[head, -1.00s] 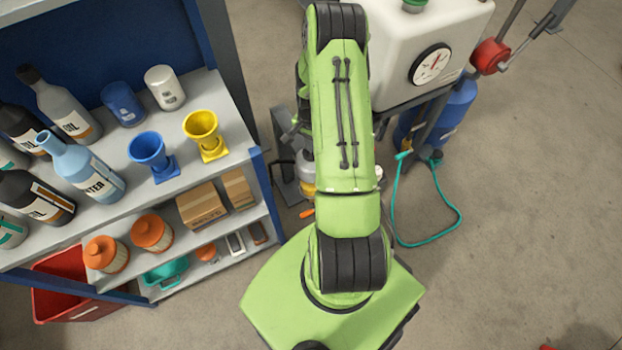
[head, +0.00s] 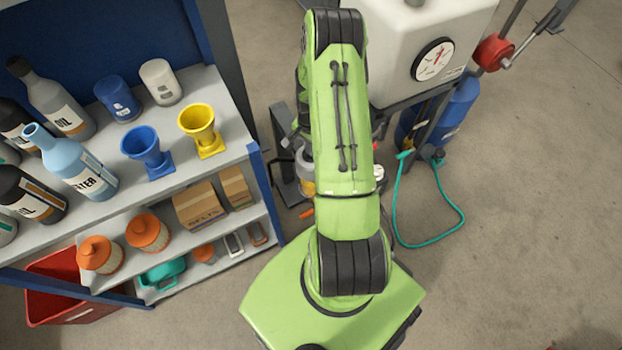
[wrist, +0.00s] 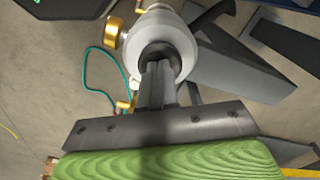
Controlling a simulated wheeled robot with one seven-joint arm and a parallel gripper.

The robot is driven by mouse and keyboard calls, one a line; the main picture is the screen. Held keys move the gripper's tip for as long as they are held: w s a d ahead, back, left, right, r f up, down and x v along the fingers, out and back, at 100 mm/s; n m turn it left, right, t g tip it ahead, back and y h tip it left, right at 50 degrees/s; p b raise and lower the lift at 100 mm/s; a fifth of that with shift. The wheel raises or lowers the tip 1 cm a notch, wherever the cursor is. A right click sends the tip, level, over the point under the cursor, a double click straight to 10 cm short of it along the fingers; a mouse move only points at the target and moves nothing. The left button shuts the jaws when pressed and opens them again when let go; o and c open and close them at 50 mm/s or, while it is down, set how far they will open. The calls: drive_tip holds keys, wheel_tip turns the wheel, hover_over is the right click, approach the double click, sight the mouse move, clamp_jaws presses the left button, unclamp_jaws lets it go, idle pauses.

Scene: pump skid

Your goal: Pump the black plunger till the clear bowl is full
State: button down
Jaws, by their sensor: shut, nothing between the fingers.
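In the wrist view, my gripper (wrist: 158,72) is shut, with its narrow fingers pointing at a dark round part, apparently the black plunger (wrist: 163,50), on top of a pale grey round housing (wrist: 150,30). The fingertips overlap the plunger in the picture; I cannot tell whether they touch it. In the head view, my arm hides the plunger and gripper. A small clear vessel with a yellowish band, probably the clear bowl (head: 307,184), shows only in part beside the arm; its fill level cannot be read.
A brass fitting (wrist: 113,33) sticks out beside the housing. A white tank (head: 397,75) with a gauge stands behind, and a teal hose (head: 427,243) lies on the floor. A loaded shelf (head: 225,140) stands on the left. Open floor lies to the right.

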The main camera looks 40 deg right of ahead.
drive_tip(key=shift+r, duration=0.1)
drive_tip(key=shift+r+p, duration=1.15)
drive_tip(key=shift+r, duration=0.5)
drive_tip(key=shift+f, duration=0.2)
drive_tip(key=shift+f+b, duration=1.5)
drive_tip(key=shift+f, duration=0.1)
drive_tip(key=shift+r, duration=0.2)
drive_tip(key=shift+r+p, duration=1.15)
drive_tip(key=shift+r, duration=0.4)
